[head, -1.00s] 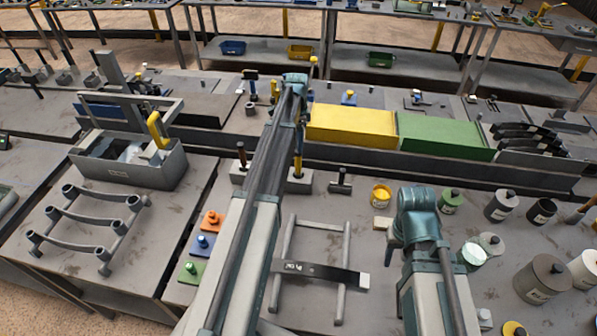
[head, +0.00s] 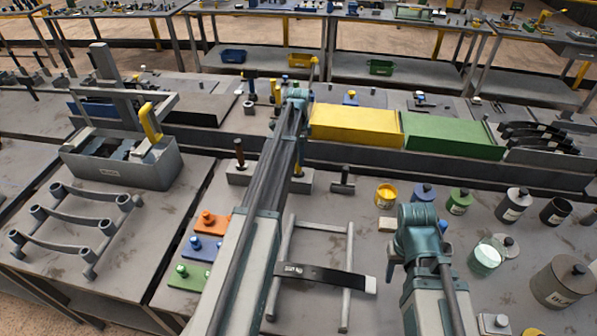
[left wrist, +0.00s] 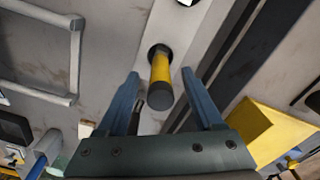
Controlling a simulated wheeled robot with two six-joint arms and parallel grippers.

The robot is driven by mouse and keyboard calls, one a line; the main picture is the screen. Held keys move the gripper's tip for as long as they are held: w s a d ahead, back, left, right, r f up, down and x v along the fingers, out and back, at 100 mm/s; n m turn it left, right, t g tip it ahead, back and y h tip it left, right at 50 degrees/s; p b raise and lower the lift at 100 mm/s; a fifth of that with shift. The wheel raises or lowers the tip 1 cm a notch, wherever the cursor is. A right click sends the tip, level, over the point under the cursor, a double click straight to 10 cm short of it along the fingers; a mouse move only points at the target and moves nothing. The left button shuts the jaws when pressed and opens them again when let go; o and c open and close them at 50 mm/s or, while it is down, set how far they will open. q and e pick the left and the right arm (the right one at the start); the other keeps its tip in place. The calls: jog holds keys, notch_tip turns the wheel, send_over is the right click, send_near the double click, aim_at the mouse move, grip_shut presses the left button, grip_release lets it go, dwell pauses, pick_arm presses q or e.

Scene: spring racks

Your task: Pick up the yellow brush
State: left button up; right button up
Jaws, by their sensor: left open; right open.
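The yellow brush (left wrist: 160,69) stands upright in a hole of a grey holder block, seen from above in the left wrist view with its dark end towards me. In the head view its yellow handle (head: 299,168) shows partly behind my left arm. My left gripper (left wrist: 161,73) is open, with one finger on each side of the brush and visible gaps between. Its fingers are hidden in the head view.
A hammer (head: 239,152) stands in the holder block left of my left arm. Yellow (head: 355,123) and green (head: 450,136) boxes stand behind. A rack with a dark leaf spring (head: 325,277) lies between my arms. Several paint pots crowd the right.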

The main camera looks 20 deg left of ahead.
pick_arm(q)
notch_tip(320, 180, down, 3)
jog(key=shift+w+f+b, duration=0.1)
jog(key=shift+f+b, duration=0.05)
jog(key=shift+b, duration=0.95)
pick_arm(e)
notch_tip(320, 180, down, 3)
pick_arm(q)
grip_shut()
